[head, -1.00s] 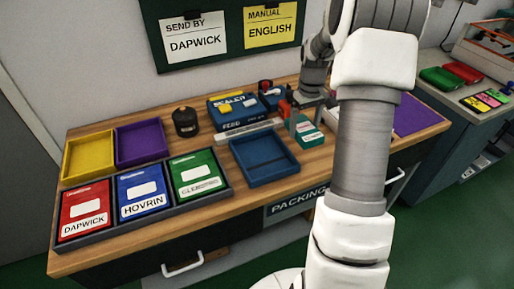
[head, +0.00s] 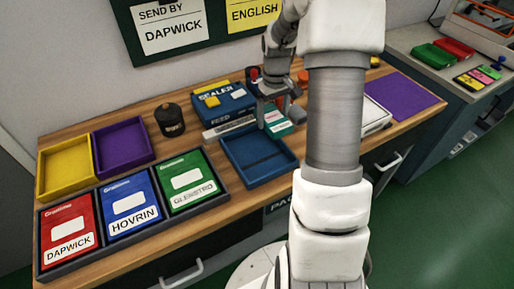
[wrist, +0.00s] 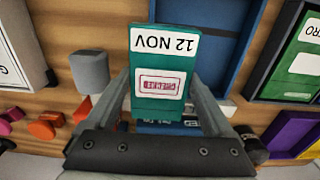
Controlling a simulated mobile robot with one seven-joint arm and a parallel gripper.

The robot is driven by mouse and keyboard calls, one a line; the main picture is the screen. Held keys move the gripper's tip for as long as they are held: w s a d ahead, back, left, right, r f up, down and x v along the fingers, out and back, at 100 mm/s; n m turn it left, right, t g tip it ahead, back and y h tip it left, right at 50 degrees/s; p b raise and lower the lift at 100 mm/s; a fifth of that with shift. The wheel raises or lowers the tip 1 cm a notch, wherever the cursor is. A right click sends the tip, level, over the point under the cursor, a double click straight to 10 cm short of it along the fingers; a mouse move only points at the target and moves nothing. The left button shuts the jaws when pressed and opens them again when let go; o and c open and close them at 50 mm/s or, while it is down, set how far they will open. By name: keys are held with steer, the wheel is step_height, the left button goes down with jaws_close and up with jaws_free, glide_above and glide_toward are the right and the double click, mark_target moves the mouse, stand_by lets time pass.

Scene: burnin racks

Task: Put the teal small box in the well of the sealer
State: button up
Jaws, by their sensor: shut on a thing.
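My gripper (head: 271,116) is shut on the teal small box (head: 281,123), above the bench beside the sealer's right end. In the wrist view the box (wrist: 160,100) sits between the two fingers (wrist: 161,108), with a white "12 NOV" label and a pink-stamped label facing the camera. The blue sealer (head: 238,101) stands at the back of the bench, with a yellow patch on top. In the wrist view only part of it (wrist: 170,129) shows behind the gripper. I cannot make out its well.
An empty blue tray (head: 258,160) lies in front of the sealer. A dark round canister (head: 170,120) stands left of it. Yellow (head: 65,168) and purple (head: 122,146) trays and a rack of red, blue and green packets fill the left. Red-orange objects (wrist: 40,130) and a grey cylinder (wrist: 89,72) are near the gripper.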

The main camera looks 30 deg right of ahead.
glide_above(258, 154)
step_height(258, 154, down, 4)
steer(key=shift+b, duration=0.3)
steer(key=shift+f+b, duration=0.3)
steer(key=shift+f, duration=1.75)
steer(key=shift+f, duration=0.1)
steer(key=o, duration=1.2)
